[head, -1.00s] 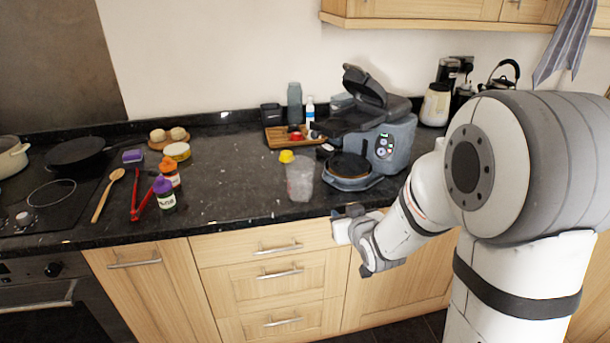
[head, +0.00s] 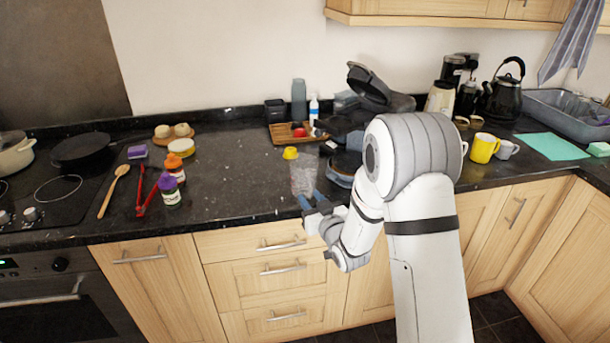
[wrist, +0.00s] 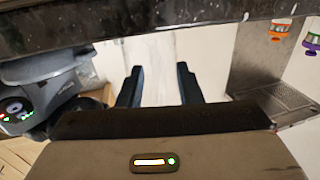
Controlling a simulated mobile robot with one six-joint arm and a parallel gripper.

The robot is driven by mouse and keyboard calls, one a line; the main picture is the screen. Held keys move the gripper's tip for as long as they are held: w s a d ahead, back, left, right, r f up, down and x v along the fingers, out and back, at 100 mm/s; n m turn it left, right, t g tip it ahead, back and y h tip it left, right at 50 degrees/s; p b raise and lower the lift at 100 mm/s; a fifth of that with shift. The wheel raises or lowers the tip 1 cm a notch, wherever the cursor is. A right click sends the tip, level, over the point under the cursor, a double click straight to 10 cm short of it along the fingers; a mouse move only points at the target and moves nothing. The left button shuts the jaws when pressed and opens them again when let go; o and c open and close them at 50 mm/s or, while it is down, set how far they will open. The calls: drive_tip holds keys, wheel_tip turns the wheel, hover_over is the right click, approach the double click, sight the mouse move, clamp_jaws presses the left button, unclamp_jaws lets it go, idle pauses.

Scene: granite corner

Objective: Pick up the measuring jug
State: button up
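The measuring jug (head: 303,178) is clear and stands upright near the front edge of the black worktop, left of the grey appliance. My gripper (head: 311,199) is just in front of it at the worktop edge, and its fingers overlap the jug's lower part in the head view. In the wrist view the pale, see-through jug (wrist: 158,60) lies between and beyond the two dark fingers (wrist: 159,85). The fingers are spread apart with nothing clamped. I cannot tell how far they reach around the jug.
The grey appliance (wrist: 45,85) with its raised lid (head: 367,86) stands right of the jug, partly behind my arm. A wooden tray (head: 281,134) is further back. Bottles (head: 170,188) stand left, with clear worktop between.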

drive_tip(key=shift+w+a, duration=0.25)
drive_tip(key=shift+w, duration=0.25)
clamp_jaws()
drive_tip(key=shift+r, duration=0.2)
